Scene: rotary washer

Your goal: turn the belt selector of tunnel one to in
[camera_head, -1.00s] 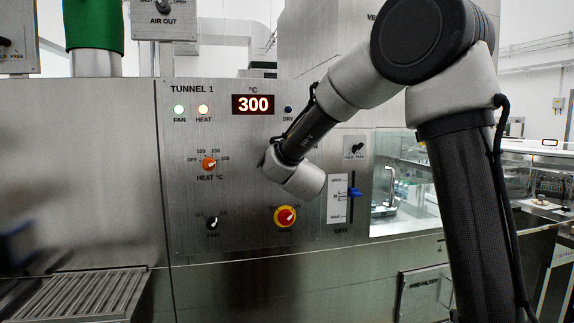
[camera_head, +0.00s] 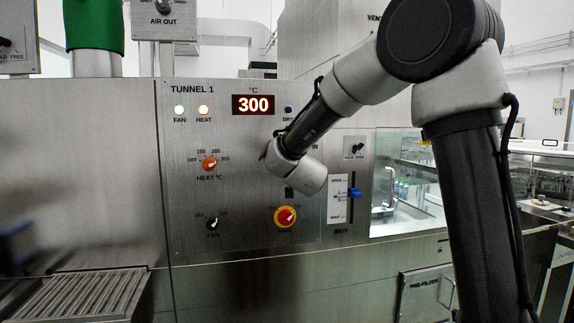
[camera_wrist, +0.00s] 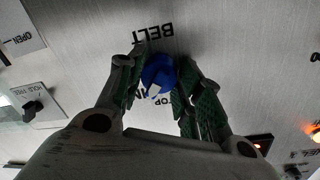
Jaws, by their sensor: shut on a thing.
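The belt selector is a round blue knob (camera_wrist: 158,71) with a white mark, on the steel panel under an upside-down BELT label in the wrist view. The white mark is on the knob's lower side, towards the partly covered STOP and IN lettering; I cannot tell the exact setting. My gripper (camera_wrist: 161,68) is shut on the knob, one green-padded finger on each side. In the head view my wrist hides the gripper and the selector; an IN label shows just right of my wrist on the tunnel one panel (camera_head: 240,135).
Near my wrist are the orange heat knob (camera_head: 209,163), the black fan knob (camera_head: 212,224), the red and yellow main switch (camera_head: 285,217) and a blue slider (camera_head: 355,193). The display (camera_head: 253,104) reads 300. A black hold/free switch (camera_wrist: 33,107) shows in the wrist view.

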